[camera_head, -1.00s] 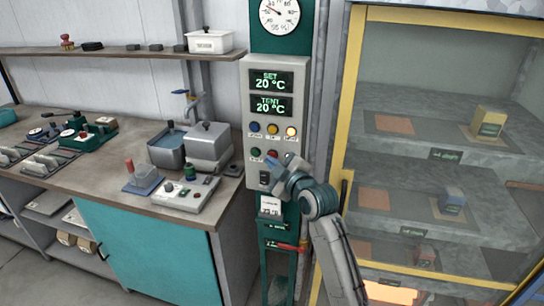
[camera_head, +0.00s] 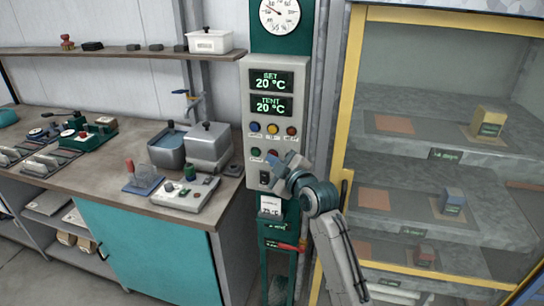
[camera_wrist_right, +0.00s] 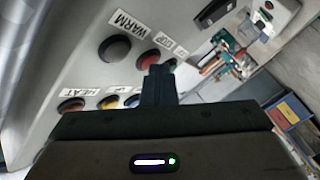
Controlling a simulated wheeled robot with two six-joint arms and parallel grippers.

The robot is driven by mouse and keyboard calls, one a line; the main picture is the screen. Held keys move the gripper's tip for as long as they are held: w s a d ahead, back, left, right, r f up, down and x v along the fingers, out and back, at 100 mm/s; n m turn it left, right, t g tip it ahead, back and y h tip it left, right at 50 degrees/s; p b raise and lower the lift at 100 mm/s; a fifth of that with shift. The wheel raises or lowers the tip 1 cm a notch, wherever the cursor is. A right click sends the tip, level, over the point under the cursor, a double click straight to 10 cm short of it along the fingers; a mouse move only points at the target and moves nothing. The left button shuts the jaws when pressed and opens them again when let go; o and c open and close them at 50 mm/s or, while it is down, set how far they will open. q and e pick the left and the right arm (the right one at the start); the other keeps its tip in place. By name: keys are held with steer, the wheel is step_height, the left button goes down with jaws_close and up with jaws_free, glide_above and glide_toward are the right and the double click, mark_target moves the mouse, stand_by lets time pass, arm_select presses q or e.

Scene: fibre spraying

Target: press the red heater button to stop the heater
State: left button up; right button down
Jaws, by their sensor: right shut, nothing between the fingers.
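The red heater button (camera_head: 272,153) is in the lower button row of the grey control panel (camera_head: 247,110), beside a green button (camera_head: 255,152). In the wrist view the red button (camera_wrist_right: 150,58) is partly covered by the tip of my right gripper (camera_wrist_right: 160,70). My right gripper (camera_head: 285,164) is shut and empty, right at the panel. I cannot tell whether its tip touches the button. The HEAT lamp (camera_head: 291,131) at the right of the upper row is dark red and unlit; its label shows in the wrist view. My left gripper is not in view.
Two displays (camera_head: 271,94) both read 20 °C. A yellow-framed glass cabinet (camera_head: 352,110) stands close to the right of my arm. A workbench (camera_head: 120,190) with instruments and a water bath (camera_head: 166,150) is to the left. A black switch (camera_head: 264,177) sits below the buttons.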

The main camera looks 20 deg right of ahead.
steer(key=shift+s+a, duration=0.1)
steer(key=shift+s+a+p, duration=0.3)
steer(key=shift+s+a, duration=0.05)
steer(key=shift+s, duration=0.25)
steer(key=shift+a, duration=0.1)
steer(key=s+a, duration=0.1)
steer(key=s, duration=0.1)
steer(key=s+a+p, duration=0.1)
steer(key=s, duration=0.1)
steer(key=shift+a, duration=0.35)
stand_by(0.6)
